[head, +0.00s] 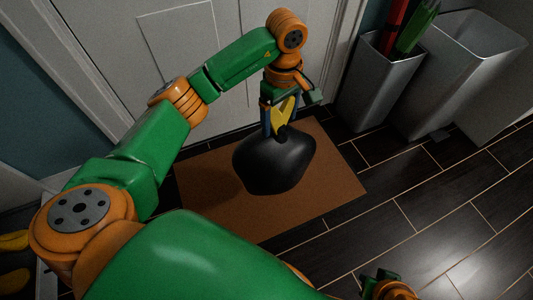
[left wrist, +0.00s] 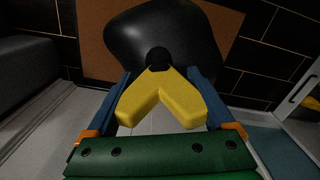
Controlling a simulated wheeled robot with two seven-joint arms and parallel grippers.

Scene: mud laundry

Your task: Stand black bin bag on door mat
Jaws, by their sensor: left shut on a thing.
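The black bin bag (head: 275,160) is a rounded dark sack with a yellow tie (head: 283,110) at its knotted top. It is upright, over the brown door mat (head: 270,220) in front of the door. I cannot tell whether its base touches the mat. My left gripper (head: 281,122) is above the bag and shut on its top. In the left wrist view, the blue fingers flank the yellow tie (left wrist: 160,98), with the bag (left wrist: 165,35) and mat (left wrist: 98,50) beyond. Part of my right arm's end (head: 386,286) shows at the bottom edge; its fingers are hidden.
A white door (head: 180,45) stands behind the mat. A grey bin (head: 372,90) holding red and green items stands right of it, beside a larger grey bin (head: 440,80). Dark tiled floor (head: 430,215) is clear at right. Yellow items (head: 14,240) lie at far left.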

